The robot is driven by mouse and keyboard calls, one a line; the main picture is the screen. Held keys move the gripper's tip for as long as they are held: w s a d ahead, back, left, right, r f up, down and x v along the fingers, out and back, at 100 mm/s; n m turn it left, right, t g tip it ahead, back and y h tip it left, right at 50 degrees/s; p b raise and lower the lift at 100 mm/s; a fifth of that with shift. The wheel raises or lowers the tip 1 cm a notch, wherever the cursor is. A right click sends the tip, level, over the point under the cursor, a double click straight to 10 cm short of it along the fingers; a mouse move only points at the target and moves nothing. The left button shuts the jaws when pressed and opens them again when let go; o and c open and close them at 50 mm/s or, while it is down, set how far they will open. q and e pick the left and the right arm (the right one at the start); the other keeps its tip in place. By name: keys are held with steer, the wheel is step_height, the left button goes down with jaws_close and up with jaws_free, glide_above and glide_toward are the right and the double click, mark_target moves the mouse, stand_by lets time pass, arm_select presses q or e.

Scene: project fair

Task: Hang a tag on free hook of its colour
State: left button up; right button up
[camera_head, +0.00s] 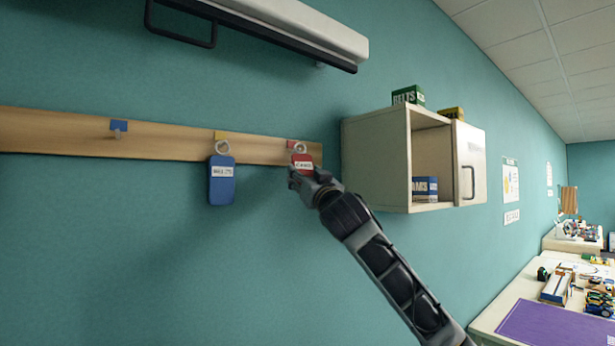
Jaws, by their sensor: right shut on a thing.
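A wooden rail (60,132) on the teal wall carries three hooks. The blue hook (118,127) at the left is empty. A blue tag (221,182) with a white label hangs by its ring from the yellow-orange hook (229,136) in the middle. My right gripper (301,175) is shut on a red tag (303,159) with a white label, at the rail's right end. The red tag's ring (299,147) is at the red hook (290,144); I cannot tell whether it is around it. My left gripper is out of view.
A pale wall cabinet (375,160) is right of the rail, close to my right arm, with boxes on top and a blue box (425,189) inside. A white shelf-like unit (290,20) overhangs the rail. A cluttered table (490,318) stands at lower right.

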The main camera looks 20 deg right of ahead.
steer(key=shift+w+a, duration=0.2)
steer(key=shift+w, duration=0.25)
steer(key=shift+w+a+f, duration=0.2)
steer(key=shift+w+f, duration=0.25)
steer(key=shift+w, duration=0.15)
stand_by(0.4)
steer(key=o, duration=0.8)
steer(key=shift+o, duration=0.2)
steer(key=shift+f, duration=0.1)
steer(key=v, duration=1.2)
stand_by(0.5)
